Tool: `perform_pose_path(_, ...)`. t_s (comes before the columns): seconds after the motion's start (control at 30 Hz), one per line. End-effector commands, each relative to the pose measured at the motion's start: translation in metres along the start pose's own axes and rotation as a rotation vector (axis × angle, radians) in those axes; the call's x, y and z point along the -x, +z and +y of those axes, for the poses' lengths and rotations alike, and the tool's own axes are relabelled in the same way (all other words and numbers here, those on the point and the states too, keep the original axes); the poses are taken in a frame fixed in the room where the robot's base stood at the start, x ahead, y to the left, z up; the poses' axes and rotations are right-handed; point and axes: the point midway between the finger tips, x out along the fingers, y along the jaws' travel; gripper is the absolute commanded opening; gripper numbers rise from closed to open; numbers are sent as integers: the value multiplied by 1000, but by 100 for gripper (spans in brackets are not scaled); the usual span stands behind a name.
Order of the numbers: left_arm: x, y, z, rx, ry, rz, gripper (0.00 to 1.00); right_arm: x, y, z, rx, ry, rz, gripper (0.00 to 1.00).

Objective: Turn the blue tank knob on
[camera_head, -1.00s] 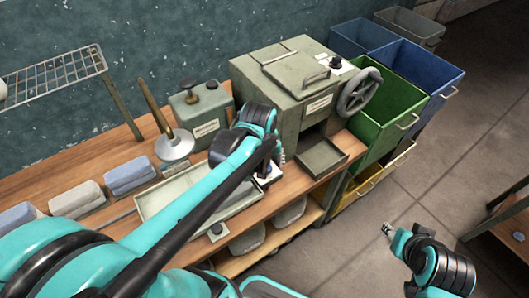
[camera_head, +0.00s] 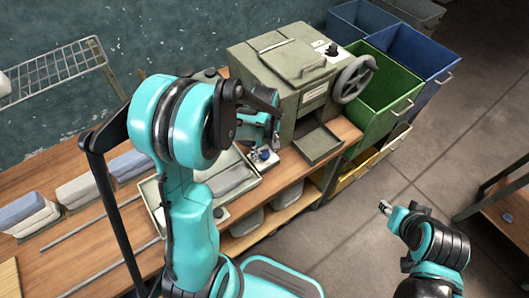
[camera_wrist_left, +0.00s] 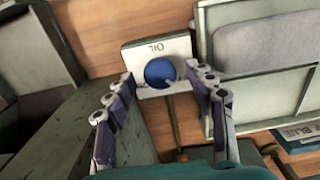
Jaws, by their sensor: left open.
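A blue round knob (camera_wrist_left: 160,72) sits on a pale plate (camera_wrist_left: 133,53) lettered "OIL", upside down in the left wrist view. My left gripper (camera_wrist_left: 163,80) is open, with one finger on each side of the knob. Whether the fingers touch it I cannot tell. In the head view my left gripper (camera_head: 262,152) is small and partly hidden, low at the tray's right end. My right gripper (camera_head: 385,208) is over the floor at the right, away from the bench. Its fingers are too small to read.
A pale metal tray (camera_head: 226,191) lies beside the knob plate. A green-grey machine (camera_head: 290,65) with a handwheel (camera_head: 353,80) stands behind it. A label reading "BLUE" (camera_wrist_left: 297,135) shows at the wrist view's lower right. Green (camera_head: 385,95) and blue bins stand right of the bench.

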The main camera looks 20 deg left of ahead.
Motion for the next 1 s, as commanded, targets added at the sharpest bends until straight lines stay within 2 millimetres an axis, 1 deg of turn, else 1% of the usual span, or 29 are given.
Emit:
perform_pose_path(0.1, -5, 0, 0, 0, 0, 0, 55, -1, 1, 0, 0, 0, 0, 40)
perform_pose_path(0.3, -5, 0, 0, -1, 0, 0, 55, -1, 0, 0, 0, 0, 0, 40)
perform_pose_path(0.33, -5, 0, 0, -1, 0, 0, 52, -1, 0, 0, 0, 0, 0, 40)
perform_pose_path(0.37, -4, 0, 0, -1, 0, 0, 44, -1, 0, 0, 0, 0, 0, 40)
perform_pose_path(0.4, -4, 0, 0, -1, 0, 0, 34, -1, 0, 0, 0, 0, 0, 40)
perform_pose_path(0.47, -4, 0, 0, -1, 0, 0, 18, -1, 0, 0, 0, 0, 0, 40)
perform_pose_path(0.5, -4, 0, 0, -1, 0, 0, 7, -1, 0, 0, 0, 0, 0, 40)
perform_pose_path(0.53, -4, 0, 0, -1, 0, 0, 5, -1, 0, 0, 0, 0, 0, 40)
perform_pose_path(0.77, -4, 0, 0, -9, 0, 0, 5, -1, 1, 0, 0, 0, 0, 40)
perform_pose_path(1.0, -5, 0, 0, -89, 0, 0, 5, -3, 2, 0, 0, 0, 0, 40)
